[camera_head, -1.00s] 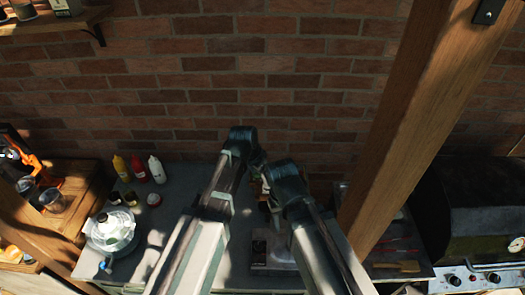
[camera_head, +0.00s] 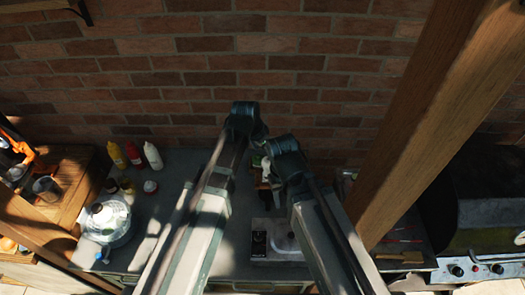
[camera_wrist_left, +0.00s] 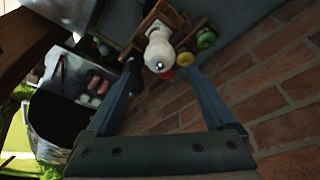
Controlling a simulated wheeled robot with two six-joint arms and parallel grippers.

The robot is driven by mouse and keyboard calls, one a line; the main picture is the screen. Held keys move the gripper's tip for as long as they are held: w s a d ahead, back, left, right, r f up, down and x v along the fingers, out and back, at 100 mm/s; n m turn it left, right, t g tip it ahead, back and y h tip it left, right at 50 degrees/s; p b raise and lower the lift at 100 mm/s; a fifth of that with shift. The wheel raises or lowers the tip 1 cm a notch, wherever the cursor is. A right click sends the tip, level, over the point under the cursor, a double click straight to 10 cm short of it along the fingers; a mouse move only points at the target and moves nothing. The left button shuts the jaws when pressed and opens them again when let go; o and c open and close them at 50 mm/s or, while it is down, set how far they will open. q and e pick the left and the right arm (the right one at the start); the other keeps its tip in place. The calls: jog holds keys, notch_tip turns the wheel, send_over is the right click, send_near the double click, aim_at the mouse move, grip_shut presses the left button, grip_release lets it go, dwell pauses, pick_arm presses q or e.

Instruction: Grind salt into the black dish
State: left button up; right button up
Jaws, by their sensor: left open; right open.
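My left gripper (camera_head: 258,134) is high in the middle of the head view, by the brick wall. In the left wrist view its two blue fingers (camera_wrist_left: 160,74) are apart with nothing held. A white, round-topped grinder-like item (camera_wrist_left: 158,50) stands in a wooden rack (camera_wrist_left: 135,38) beyond the fingertips. A small part of a white and brown item (camera_head: 257,161) shows between my arms in the head view, mostly hidden. My right gripper (camera_head: 270,168) is lower and to the right, its fingers largely hidden. I cannot make out the black dish.
Yellow, red and white bottles (camera_head: 134,154) stand on the left of the grey counter (camera_head: 165,185), near a glass jar (camera_head: 107,220). A pale box-like device (camera_head: 272,241) sits between my arms. A wooden post (camera_head: 440,110) and a grill (camera_head: 490,200) are on the right.

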aim_at(267, 161)
pick_arm(q)
jog(key=shift+b+x, duration=4.5)
jog(key=shift+x, duration=0.5)
jog(key=shift+r, duration=0.1)
